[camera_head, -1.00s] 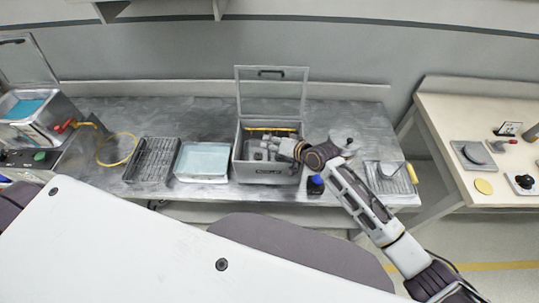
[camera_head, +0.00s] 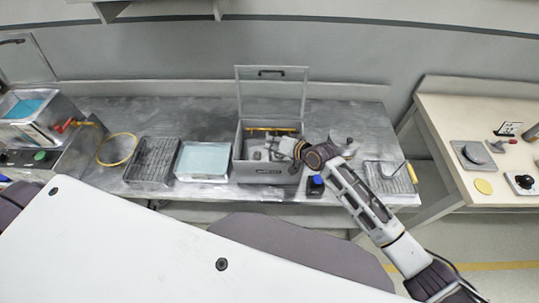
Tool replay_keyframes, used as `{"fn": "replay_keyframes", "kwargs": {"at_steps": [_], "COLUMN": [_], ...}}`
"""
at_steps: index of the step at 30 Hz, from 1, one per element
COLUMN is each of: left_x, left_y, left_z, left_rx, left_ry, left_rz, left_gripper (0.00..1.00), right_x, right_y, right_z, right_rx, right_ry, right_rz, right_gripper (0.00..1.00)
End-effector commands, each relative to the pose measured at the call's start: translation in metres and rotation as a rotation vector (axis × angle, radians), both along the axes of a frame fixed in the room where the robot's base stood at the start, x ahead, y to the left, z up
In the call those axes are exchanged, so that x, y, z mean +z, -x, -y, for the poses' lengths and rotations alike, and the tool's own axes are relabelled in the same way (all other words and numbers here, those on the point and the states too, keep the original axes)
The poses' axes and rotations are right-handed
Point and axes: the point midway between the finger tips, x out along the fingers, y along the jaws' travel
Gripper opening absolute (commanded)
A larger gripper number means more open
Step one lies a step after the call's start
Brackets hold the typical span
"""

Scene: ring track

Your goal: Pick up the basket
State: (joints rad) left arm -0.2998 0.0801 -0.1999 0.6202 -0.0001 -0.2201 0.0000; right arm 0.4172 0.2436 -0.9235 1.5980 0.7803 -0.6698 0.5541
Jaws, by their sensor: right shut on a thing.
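A grey metal box (camera_head: 268,177) with its clear lid raised stands at the middle of the metal bench. My right gripper (camera_head: 278,149) reaches into the box from the right and is shut on a grey thing inside it. The fingers and that thing are small and blurred, so I cannot tell whether it is the basket. A yellow bar (camera_head: 271,129) runs across the back of the box. A dark slatted, basket-like tray (camera_head: 150,160) sits on the bench left of the box, apart from the gripper. My left gripper is not in view.
A pale blue tray (camera_head: 204,160) stands close left of the box. A yellow ring (camera_head: 117,149) lies farther left. A blue-capped bottle (camera_head: 315,185) stands under my right arm. A ribbed tray (camera_head: 388,178) lies at the bench's right end. A beige table (camera_head: 450,130) stands to the right.

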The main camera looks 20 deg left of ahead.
Motion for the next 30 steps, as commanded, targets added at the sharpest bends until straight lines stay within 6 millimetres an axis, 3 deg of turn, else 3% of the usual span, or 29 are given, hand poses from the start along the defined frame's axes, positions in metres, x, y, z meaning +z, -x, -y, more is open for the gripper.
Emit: {"fn": "replay_keyframes", "kwargs": {"at_steps": [14, 30], "left_x": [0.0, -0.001], "left_y": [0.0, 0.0], "left_z": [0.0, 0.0], "left_rx": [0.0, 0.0], "left_ry": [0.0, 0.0], "left_rz": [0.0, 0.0], "left_gripper": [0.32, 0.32], "right_x": [0.003, 0.075], "right_y": [0.0, 0.0], "right_z": [0.002, 0.0], "right_rx": [-0.001, 0.001], "right_ry": [0.007, 0.001], "right_rz": [-0.001, 0.003], "right_gripper": [0.0, 0.0]}}
